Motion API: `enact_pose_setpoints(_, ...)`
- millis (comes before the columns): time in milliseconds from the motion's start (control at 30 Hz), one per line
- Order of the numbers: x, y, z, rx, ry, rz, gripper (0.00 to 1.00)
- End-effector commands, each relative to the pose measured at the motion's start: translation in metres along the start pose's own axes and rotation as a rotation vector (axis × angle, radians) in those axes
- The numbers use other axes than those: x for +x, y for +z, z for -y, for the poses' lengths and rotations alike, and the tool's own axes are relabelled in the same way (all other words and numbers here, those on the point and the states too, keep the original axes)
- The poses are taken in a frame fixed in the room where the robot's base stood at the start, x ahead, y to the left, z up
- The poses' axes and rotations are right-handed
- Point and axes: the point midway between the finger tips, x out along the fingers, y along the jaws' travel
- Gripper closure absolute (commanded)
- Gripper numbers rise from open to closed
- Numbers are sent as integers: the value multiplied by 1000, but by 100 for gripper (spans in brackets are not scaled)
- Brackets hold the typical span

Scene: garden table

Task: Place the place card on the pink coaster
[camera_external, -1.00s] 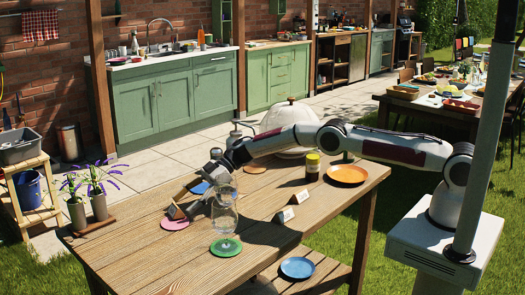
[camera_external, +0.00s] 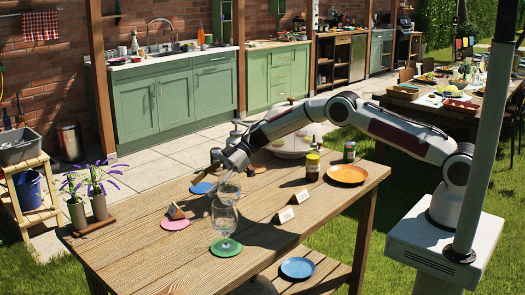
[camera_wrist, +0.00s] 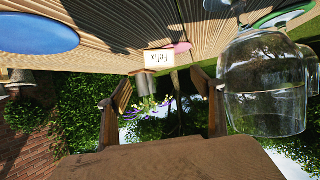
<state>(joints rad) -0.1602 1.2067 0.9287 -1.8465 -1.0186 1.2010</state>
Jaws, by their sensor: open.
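The place card (camera_external: 177,211) is a small wooden block with a pale face. It stands at the back edge of the pink coaster (camera_external: 174,225), overlapping it; I cannot tell how fully it rests on it. In the wrist view the card (camera_wrist: 158,59) reads "Felix" and partly covers the pink coaster (camera_wrist: 182,47). My gripper (camera_external: 227,187) is right of the card and apart from it, partly hidden behind clear glass. In the wrist view its fingers (camera_wrist: 163,110) are spread with nothing held between them.
A clear glass vessel (camera_external: 224,220) stands at the green coaster (camera_external: 226,248), close to my gripper. A blue coaster (camera_external: 202,187) lies behind the pink one. Flower vases (camera_external: 99,207) stand at the left edge.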

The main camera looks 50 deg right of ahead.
Motion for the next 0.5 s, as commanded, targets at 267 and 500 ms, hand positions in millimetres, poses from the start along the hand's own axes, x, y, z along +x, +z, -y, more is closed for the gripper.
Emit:
enact_pose_setpoints(267,-13,0,0,0,-1,0,33)
enact_pose_setpoints(500,-14,0,0,0,-1,0,33)
